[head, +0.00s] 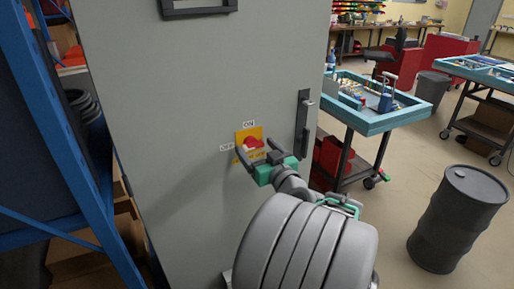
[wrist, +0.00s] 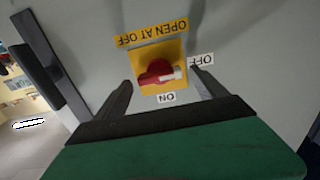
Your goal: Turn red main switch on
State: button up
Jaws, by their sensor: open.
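The red main switch (head: 251,142) is a round knob on a yellow plate on the grey cabinet front. It also shows in the wrist view (wrist: 157,72), where the picture is upside down. The knob's white marker (wrist: 172,74) points toward the OFF label (wrist: 202,60). The ON label (wrist: 167,97) is at the bottom there, and above the switch in the head view. My gripper (head: 254,146) is open and empty, facing the plate. In the wrist view its fingertips (wrist: 162,78) lie either side of the knob. I cannot tell whether they touch it.
The cabinet door (head: 190,100) has a black handle (head: 302,125) to the right of the switch. A blue rack (head: 65,130) stands close on the left. A blue-topped cart (head: 375,122) and a dark barrel (head: 460,220) stand on the right, with open floor between.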

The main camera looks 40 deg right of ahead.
jog(key=shift+c, duration=0.2)
jog(key=c, duration=1.3)
jog(key=shift+m, duration=0.3)
jog(key=m, duration=0.8)
jog(key=shift+s+d+m+p, duration=0.1)
jog(key=shift+d+m+p, duration=0.05)
jog(key=shift+m+p, duration=0.2)
jog(key=m+p, duration=0.2)
jog(key=m, duration=0.3)
jog(key=shift+m, duration=0.25)
jog(key=shift+d+f+m+p, duration=0.1)
jog(key=shift+f+m+p, duration=0.1)
jog(key=shift+m+p, duration=1.2)
jog(key=shift+m, duration=0.3)
